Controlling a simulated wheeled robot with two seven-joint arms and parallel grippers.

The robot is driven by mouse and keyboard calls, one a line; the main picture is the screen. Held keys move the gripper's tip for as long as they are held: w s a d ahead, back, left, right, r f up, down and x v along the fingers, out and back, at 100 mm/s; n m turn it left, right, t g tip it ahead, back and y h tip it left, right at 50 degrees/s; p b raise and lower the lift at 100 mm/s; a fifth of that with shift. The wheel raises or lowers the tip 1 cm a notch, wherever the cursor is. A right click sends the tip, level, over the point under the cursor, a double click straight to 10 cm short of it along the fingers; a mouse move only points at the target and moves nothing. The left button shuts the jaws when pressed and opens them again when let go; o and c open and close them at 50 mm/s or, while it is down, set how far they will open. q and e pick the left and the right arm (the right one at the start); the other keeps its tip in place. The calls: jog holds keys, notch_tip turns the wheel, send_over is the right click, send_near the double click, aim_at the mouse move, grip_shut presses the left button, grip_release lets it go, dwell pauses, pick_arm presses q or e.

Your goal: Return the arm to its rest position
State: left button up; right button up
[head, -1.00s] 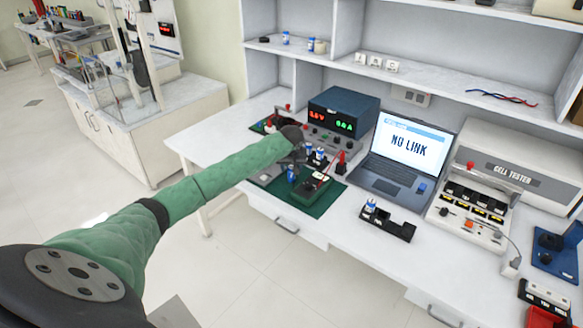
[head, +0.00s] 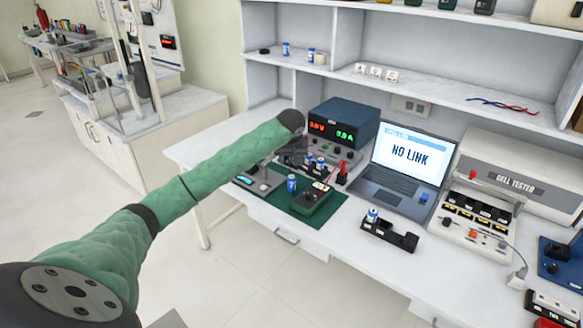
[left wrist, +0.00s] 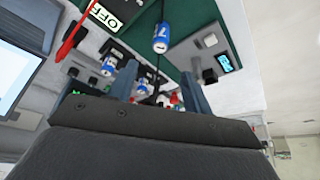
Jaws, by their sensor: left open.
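My left arm reaches in from the left, with its green sleeve over the floor and the bench's left end. My left gripper (head: 291,150) is open and hovers over the back of the green mat (head: 322,213), in front of the blue power supply (head: 343,123). In the left wrist view its two fingers (left wrist: 160,88) stand apart, with no object visibly held between them. A blue-and-white cell (head: 291,184) stands on the mat, and it also shows in the left wrist view (left wrist: 161,38). My right gripper is not in view.
To the right are a laptop (head: 401,160) reading "NO LINK", a black holder (head: 389,235) and the cell tester (head: 478,211). Shelves (head: 420,83) rise behind. Open floor lies left of the bench.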

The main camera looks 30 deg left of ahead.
pick_arm(q)
jog(key=shift+r, duration=0.25)
dwell(0.4)
